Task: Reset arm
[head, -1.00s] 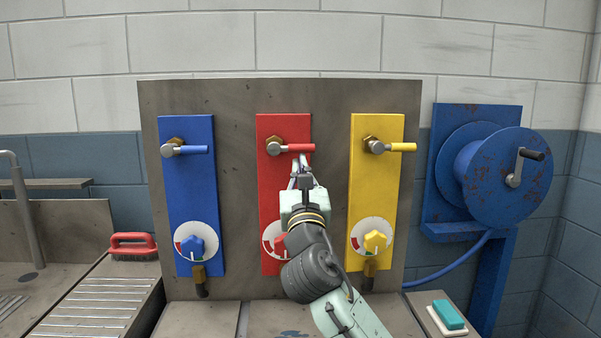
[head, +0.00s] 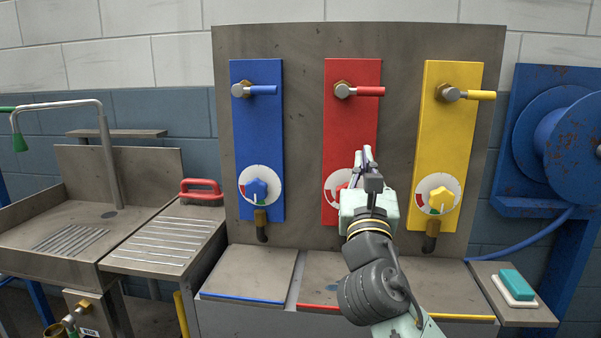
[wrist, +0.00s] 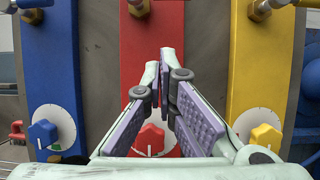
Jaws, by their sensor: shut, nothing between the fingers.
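My gripper (head: 364,158) is shut and empty, in front of the red panel (head: 351,125) and below its red-handled lever valve (head: 360,91). Its fingers also meet at the tips in the wrist view (wrist: 165,55). The gripper partly hides the red dial (head: 336,188); its red knob (wrist: 150,140) shows between the fingers in the wrist view. The blue panel (head: 257,140) and yellow panel (head: 446,130) stand on either side, each with a lever valve and a dial. All three lever handles point right.
A sink (head: 70,225) with a tap and a red-handled brush (head: 201,189) are at the left. A blue hose reel (head: 570,140) is at the right. A teal block (head: 516,284) lies on a white dish on the counter.

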